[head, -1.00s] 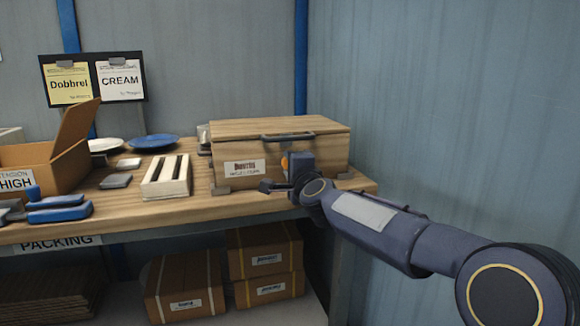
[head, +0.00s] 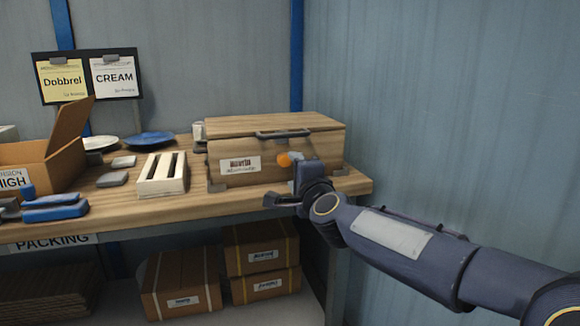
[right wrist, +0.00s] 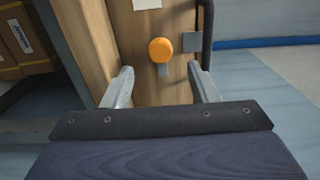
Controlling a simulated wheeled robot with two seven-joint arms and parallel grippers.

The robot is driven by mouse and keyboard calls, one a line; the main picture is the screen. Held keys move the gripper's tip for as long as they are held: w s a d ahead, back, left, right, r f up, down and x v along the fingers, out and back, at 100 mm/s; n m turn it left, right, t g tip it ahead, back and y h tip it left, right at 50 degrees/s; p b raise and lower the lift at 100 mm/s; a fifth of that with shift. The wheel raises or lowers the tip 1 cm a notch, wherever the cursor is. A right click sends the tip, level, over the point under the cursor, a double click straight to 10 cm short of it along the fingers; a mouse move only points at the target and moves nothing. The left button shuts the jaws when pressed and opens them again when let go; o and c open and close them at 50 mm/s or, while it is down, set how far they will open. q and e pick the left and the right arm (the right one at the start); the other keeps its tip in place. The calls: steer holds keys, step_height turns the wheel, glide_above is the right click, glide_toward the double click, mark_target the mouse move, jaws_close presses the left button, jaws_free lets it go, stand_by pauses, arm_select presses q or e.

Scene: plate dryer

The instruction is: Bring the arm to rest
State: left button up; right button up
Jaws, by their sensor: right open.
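My right gripper (head: 288,185) is in front of the wooden box (head: 222,172) near the right end of the bench. It is open. In the right wrist view its two fingers (right wrist: 160,84) stand apart with nothing held between them. Beyond them is an orange round knob (right wrist: 161,50) on the box's front, apart from the fingers. The knob also shows in the head view (head: 284,159), just left of the gripper.
The wooden bench (head: 240,203) holds a slotted white rack (head: 162,176), a blue plate (head: 150,139), a white plate (head: 98,143) and an open cardboard box (head: 40,152). Cartons (head: 180,285) stand on the lower shelf. A blue-grey wall (head: 460,120) is at the right.

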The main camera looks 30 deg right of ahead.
steer(key=shift+s+a, duration=0.1)
steer(key=shift+s, duration=0.25)
steer(key=s+a+f+n+g+y, duration=0.35)
steer(key=s+a+f+n, duration=0.2)
steer(key=s+f, duration=0.35)
steer(key=s+a+f+n+g+y, duration=0.2)
steer(key=s+a+f+n+g, duration=0.2)
steer(key=s+f+n, duration=0.5)
steer(key=s+a+f+n+g+y, duration=0.4)
steer(key=s+f, duration=0.3)
steer(key=s, duration=0.4)
step_height(320, 180, up, 31)
steer(key=s+a+h+p, duration=0.1)
steer(key=p, duration=3)
steer(key=shift+a+n+p, duration=0.2)
steer(key=shift+n+p, duration=0.1)
steer(key=shift+n, duration=0.05)
